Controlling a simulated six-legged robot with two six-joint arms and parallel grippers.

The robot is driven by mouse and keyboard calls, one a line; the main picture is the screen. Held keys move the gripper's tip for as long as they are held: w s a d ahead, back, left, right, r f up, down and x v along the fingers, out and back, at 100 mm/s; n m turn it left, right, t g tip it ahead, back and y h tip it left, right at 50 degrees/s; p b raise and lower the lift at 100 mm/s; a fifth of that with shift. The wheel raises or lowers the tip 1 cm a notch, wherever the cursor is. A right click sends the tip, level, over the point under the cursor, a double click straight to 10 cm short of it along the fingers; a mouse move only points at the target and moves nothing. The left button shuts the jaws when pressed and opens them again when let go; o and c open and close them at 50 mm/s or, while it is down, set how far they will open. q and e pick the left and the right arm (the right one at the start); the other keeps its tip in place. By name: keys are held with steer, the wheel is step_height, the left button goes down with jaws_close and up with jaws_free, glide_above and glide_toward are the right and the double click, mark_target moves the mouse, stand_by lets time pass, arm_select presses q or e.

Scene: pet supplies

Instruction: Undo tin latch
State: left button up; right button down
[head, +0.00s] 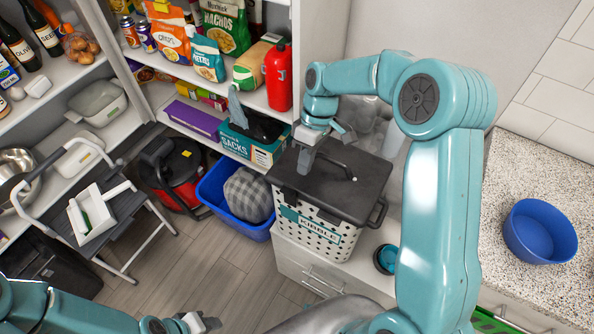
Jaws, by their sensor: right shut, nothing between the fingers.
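The kibble tin (318,238) is a white perforated bin with a teal label and a dark grey lid (330,184), standing on a low white cabinet. The lid looks closed. A thin dark bar with a pale tip (353,179) lies on the lid's top. A dark loop (378,213) sticks out at the tin's right side; I cannot tell which part is the latch. My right gripper (307,165) points down at the lid's left-back part, shut and empty; contact is unclear. My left gripper (205,323) is at the bottom edge, partly cut off, far from the tin.
A blue bin (215,190) with a checked item stands on the floor left of the tin. Stocked shelves (205,75) rise behind. A step stool (125,215) stands at left. A blue bowl (540,232) sits on the speckled counter (515,165) at right.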

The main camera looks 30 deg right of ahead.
mark_target(290, 191)
steer(key=a, duration=0.1)
steer(key=s+a, duration=0.1)
steer(key=a+p, duration=0.1)
steer(key=shift+s+a+r, duration=0.1)
steer(key=shift+s+a, duration=0.05)
steer(key=shift+s, duration=0.25)
steer(key=shift+s+a, duration=0.1)
steer(key=shift+s, duration=0.1)
steer(key=shift+w, duration=0.25)
steer(key=shift+s+a, duration=0.1)
steer(key=shift+s, duration=0.15)
steer(key=shift+a+h+b, duration=0.15)
steer(key=shift+h+b, duration=0.15)
steer(key=shift+b, duration=0.05)
steer(key=shift+s+a+t, duration=0.15)
steer(key=shift+a+t, duration=0.05)
steer(key=shift+t, duration=0.1)
steer(key=shift+s+a+t+h+b, duration=0.35)
steer(key=shift+a+h+b, duration=0.25)
steer(key=shift+b, duration=0.5)
steer(key=s+a+f+t+h+b, duration=0.5)
steer(key=a+f+h+b, duration=0.3)
steer(key=b, duration=1.4)
steer(key=a+t+h, duration=0.1)
steer(key=h, duration=0.2)
steer(key=shift+s+f+t+h+b, duration=0.2)
steer(key=shift+f+t+h+b, duration=0.05)
steer(key=shift+t+h+b, duration=0.15)
